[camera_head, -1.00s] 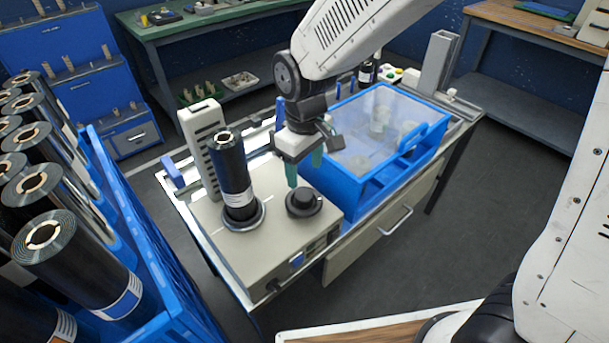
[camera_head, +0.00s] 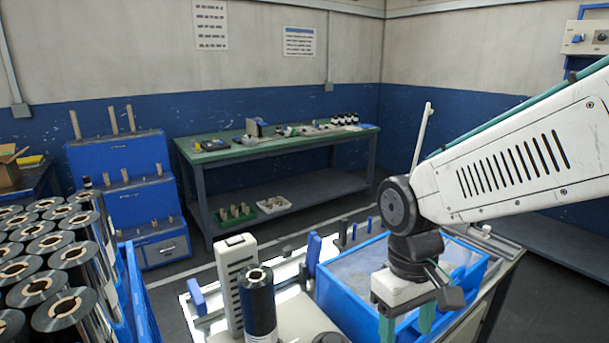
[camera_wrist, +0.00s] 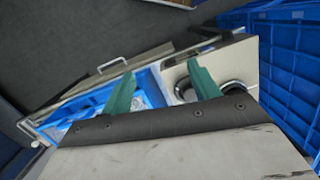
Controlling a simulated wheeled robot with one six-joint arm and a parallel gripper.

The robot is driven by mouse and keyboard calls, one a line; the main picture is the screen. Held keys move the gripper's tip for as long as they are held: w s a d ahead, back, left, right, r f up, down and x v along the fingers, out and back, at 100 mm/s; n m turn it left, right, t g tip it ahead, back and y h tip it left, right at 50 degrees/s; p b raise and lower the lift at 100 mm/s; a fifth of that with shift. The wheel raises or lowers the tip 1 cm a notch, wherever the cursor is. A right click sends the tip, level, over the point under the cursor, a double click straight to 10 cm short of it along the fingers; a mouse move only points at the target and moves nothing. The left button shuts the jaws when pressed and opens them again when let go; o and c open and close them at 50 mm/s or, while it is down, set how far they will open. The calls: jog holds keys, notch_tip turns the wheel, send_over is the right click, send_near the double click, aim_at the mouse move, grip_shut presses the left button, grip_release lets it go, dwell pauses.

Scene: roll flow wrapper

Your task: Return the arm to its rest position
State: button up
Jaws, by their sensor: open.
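My gripper (camera_head: 406,326) hangs from my arm at the right of the head view, pointing down in front of the blue guard box (camera_head: 340,300) of the wrapping machine. Its two green fingers are apart with nothing between them. In the wrist view my gripper (camera_wrist: 160,90) is also open and empty, above the machine. A black film roll (camera_head: 258,305) stands upright on the machine to the left of my gripper, apart from it. The dark knob (camera_head: 330,338) is cut off by the bottom edge.
A blue crate (camera_head: 140,290) with several black rolls (camera_head: 65,310) stands at the left. In the wrist view, the blue crate (camera_wrist: 290,70) is at the right and grey floor (camera_wrist: 60,40) is clear.

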jog(key=s+d+r+m+t, duration=0.2)
jog(key=s+d+r+m, duration=0.2)
jog(key=s+d+r, duration=0.3)
jog(key=s+d, duration=0.3)
jog(key=shift+d+r+m+t+y, duration=0.3)
jog(key=shift+r+m+t, duration=0.1)
jog(key=shift+s, duration=0.1)
dwell(1.9)
